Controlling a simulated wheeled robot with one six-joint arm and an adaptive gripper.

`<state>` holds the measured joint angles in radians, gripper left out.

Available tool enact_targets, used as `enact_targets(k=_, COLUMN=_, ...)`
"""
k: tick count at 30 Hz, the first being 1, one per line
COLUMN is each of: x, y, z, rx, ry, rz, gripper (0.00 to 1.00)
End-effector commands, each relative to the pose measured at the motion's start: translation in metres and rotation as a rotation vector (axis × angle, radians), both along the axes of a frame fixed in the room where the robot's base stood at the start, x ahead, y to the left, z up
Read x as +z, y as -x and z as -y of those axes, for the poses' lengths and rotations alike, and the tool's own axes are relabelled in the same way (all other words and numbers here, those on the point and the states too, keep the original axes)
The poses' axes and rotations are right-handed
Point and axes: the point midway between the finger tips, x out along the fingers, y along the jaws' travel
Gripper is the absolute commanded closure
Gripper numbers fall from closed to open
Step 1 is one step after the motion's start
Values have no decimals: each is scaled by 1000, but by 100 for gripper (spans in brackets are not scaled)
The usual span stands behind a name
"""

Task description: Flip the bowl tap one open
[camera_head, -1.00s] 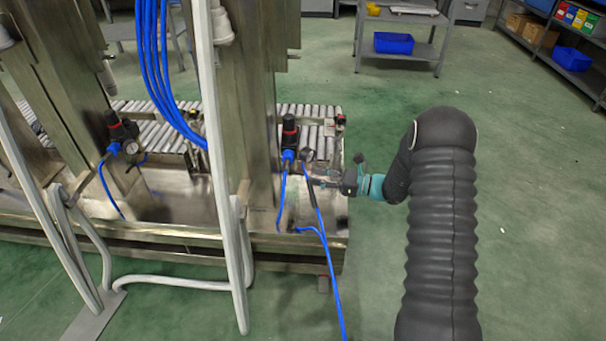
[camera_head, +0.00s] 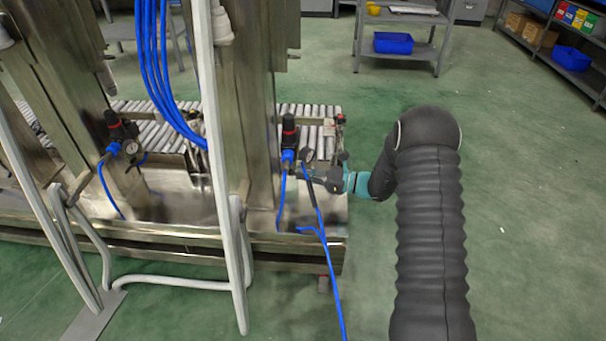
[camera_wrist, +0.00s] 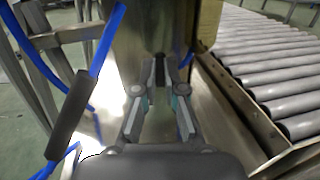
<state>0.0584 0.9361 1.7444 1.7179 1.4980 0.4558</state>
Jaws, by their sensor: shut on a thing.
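The nearer regulator unit (camera_head: 289,135), black with a red band and a blue lower part, stands by the right steel post. A round gauge (camera_head: 306,155) sits beside it. My gripper (camera_head: 308,174) reaches in from the right, just below the gauge. In the wrist view, my gripper's fingers (camera_wrist: 170,85) point at a steel post. They are closed on a small part low on the unit, taken to be the bowl tap, which the fingers hide. Its lever angle cannot be told.
A second regulator unit (camera_head: 121,132) stands by the left post. Blue hose with a dark sleeve (camera_wrist: 70,115) hangs close left of my gripper. A roller conveyor (camera_wrist: 265,65) runs along its right. The green floor (camera_head: 520,190) at right is clear.

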Motion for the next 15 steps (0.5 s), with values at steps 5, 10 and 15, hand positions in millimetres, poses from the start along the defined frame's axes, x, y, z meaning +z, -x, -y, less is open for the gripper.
enact_targets(k=5, x=-1, y=-3, z=0, rx=51, ry=-2, rz=4, gripper=100)
enact_targets(k=10, x=-1, y=-8, z=0, rx=146, ry=-2, rz=5, gripper=100)
enact_targets(k=15, x=0, y=-9, z=1, rx=199, ry=-1, rz=2, gripper=100)
